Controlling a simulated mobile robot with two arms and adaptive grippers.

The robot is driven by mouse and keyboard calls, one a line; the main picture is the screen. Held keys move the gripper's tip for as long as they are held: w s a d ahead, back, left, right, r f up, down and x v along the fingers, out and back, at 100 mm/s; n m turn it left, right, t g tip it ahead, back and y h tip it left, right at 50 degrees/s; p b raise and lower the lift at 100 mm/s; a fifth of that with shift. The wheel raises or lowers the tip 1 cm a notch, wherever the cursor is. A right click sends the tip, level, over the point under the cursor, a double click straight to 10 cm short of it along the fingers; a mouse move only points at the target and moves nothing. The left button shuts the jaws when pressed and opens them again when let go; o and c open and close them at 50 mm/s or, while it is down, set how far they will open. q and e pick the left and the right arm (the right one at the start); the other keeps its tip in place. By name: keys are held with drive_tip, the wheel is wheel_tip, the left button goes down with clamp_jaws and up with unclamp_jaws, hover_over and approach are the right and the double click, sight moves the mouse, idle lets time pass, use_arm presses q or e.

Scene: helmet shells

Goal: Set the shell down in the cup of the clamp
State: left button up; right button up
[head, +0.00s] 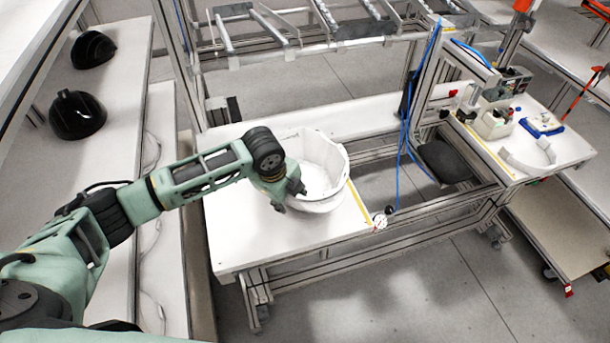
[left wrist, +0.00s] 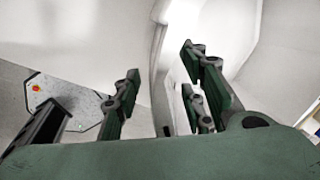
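A large white shell (head: 325,160), open side up, is at the white table (head: 235,235) in the middle of the head view. My left gripper (head: 292,194) is at its near left side. In the left wrist view the fingers of my left gripper (left wrist: 162,95) are spread on either side of the shell's wall (left wrist: 160,62), with gaps showing. I cannot tell whether the shell bears on the tabletop. A white curved, cup-like piece (head: 528,166) lies on the right bench; I cannot tell whether it belongs to the clamp. My right gripper is out of view.
Two black shells (head: 77,115) sit on the left shelf. Blue hoses (head: 402,125) hang by a post between the table and the right bench (head: 575,148). The bench holds a fixture (head: 492,118) and a blue-edged tray (head: 541,124). The table's front left is clear.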

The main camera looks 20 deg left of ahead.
use_arm(q)
drive_tip(key=shift+w+f, duration=0.2)
drive_tip(key=shift+f, duration=0.4)
drive_tip(key=shift+w+f, duration=0.1)
drive_tip(key=shift+f, duration=0.15)
drive_tip(key=shift+c, duration=0.4)
drive_tip(key=c, duration=0.8)
clamp_jaws()
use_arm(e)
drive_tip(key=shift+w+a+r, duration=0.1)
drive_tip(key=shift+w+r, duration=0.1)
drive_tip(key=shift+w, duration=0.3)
use_arm(q)
drive_tip(key=shift+r, duration=0.1)
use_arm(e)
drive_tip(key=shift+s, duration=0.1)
